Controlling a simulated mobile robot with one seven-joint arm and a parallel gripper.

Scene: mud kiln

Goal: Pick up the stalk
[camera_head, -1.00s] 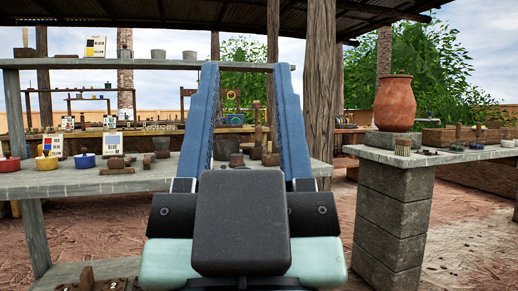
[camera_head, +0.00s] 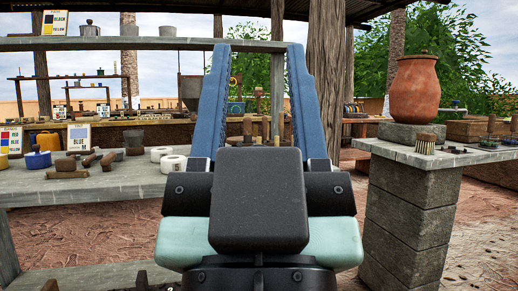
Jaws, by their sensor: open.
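I cannot pick out a stalk with certainty in this view. Slim brown upright pieces (camera_head: 276,128) show between my gripper's fingers, but I cannot tell whether one is a stalk. My gripper (camera_head: 259,48) is open, its two blue fingers pointing away from me and well apart. I see nothing held between the fingers. The gripper's dark body hides the middle of the grey table (camera_head: 110,184) behind it.
On the table at left are a blue pot (camera_head: 38,160), white rings (camera_head: 173,163) and wooden pieces (camera_head: 68,167). A clay jar (camera_head: 414,90) and a brush (camera_head: 426,144) stand on the right counter. Wooden posts (camera_head: 326,80) rise behind my gripper.

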